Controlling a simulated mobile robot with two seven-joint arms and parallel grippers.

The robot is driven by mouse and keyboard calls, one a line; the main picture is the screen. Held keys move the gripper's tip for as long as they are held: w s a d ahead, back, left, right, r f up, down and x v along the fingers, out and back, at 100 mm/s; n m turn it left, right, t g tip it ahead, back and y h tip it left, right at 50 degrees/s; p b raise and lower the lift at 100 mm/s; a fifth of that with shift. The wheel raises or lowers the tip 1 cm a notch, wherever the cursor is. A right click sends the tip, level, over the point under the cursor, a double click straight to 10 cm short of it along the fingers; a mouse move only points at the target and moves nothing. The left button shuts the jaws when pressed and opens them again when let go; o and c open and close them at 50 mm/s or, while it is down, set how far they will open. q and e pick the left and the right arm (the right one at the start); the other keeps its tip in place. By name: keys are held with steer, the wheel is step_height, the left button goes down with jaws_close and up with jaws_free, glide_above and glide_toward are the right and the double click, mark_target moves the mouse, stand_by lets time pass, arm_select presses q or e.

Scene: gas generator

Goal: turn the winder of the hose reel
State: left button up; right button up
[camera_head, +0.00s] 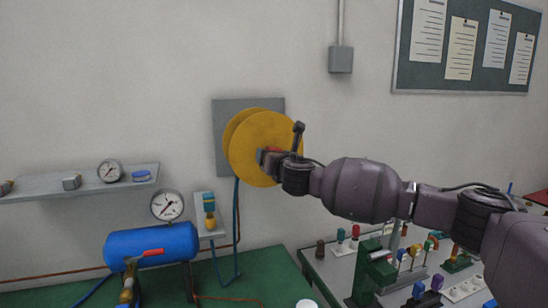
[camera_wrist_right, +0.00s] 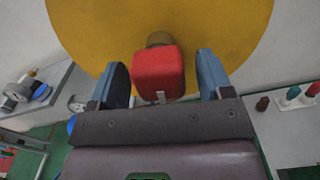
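The hose reel (camera_head: 247,135) is a yellow disc pair on a grey plate (camera_head: 221,120) fixed to the wall. Its winder has a red block-shaped handle (camera_wrist_right: 158,73) on a short brownish stub at the disc face. My right gripper (camera_head: 268,158) is in front of the reel, reaching in from the right. In the right wrist view its two blue-grey fingers (camera_wrist_right: 163,78) stand open on either side of the red handle, with a visible gap on both sides. In the head view the gripper hides most of the handle. My left gripper is not in view.
A shelf with a gauge (camera_head: 109,171) and a blue tank (camera_head: 152,244) are at the lower left. A small panel with a valve (camera_head: 209,215) is below the reel. A grey bench (camera_head: 336,276) with several coloured fittings is at the lower right.

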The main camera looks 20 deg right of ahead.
steer(key=shift+r, duration=0.1)
steer(key=s+b, duration=0.2)
steer(key=s, duration=0.8)
steer(key=shift+s+d, duration=0.2)
steer(key=shift+s, duration=0.2)
stand_by(0.3)
